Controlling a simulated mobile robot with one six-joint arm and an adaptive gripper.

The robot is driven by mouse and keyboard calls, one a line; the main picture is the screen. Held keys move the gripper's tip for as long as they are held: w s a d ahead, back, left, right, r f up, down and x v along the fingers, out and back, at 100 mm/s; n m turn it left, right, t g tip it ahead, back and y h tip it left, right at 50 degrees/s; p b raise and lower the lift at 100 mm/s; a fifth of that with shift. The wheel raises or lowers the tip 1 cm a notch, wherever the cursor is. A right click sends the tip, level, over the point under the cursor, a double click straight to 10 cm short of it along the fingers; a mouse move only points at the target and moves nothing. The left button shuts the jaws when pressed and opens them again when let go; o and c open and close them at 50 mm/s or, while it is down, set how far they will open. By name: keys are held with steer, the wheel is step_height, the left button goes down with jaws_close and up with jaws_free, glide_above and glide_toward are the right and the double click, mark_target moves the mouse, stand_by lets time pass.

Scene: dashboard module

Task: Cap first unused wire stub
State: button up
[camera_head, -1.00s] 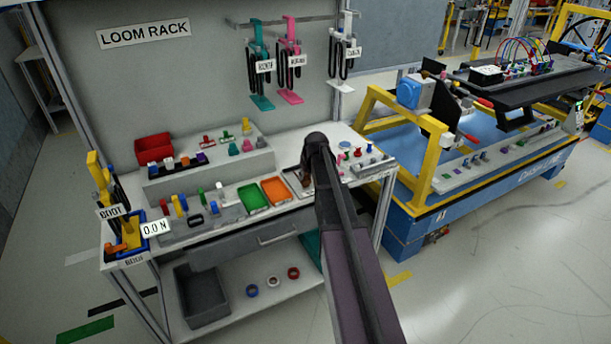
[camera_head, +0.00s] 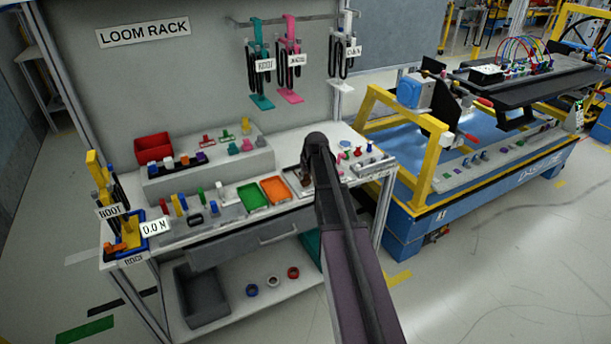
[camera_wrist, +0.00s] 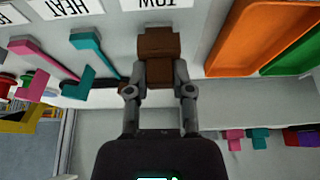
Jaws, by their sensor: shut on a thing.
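My gripper (camera_wrist: 160,85) is shut on a brown block-like piece (camera_wrist: 158,45), with a grey finger on each side of it in the wrist view. In the head view my arm reaches over the right part of the loom rack bench, and my gripper is largely hidden behind the arm. The piece is close over the pale bench top; whether it touches the surface I cannot tell. Coloured wires (camera_head: 524,52) arch over the dark dashboard module (camera_head: 520,85) at the right, far from my gripper. No wire stub can be made out.
An orange tray (camera_wrist: 250,35) and a green tray (camera_wrist: 293,58) lie right of my gripper in the wrist view. Teal (camera_wrist: 92,50) and pink (camera_wrist: 38,58) handled pieces lie left. A yellow frame (camera_head: 432,165) stands right of the bench; open floor lies in front.

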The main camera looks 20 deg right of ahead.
steer(key=shift+f+b, duration=0.65)
steer(key=shift+f, duration=0.1)
steer(key=o, duration=0.8)
steer(key=shift+r, duration=0.2)
steer(key=shift+r+p, duration=0.75)
steer(key=shift+p, duration=0.2)
step_height(320, 180, down, 2)
steer(key=shift+f+b, duration=0.1)
steer(key=shift+b, duration=0.95)
step_height(320, 180, up, 8)
steer(key=p, duration=0.8)
steer(key=shift+r, duration=0.25)
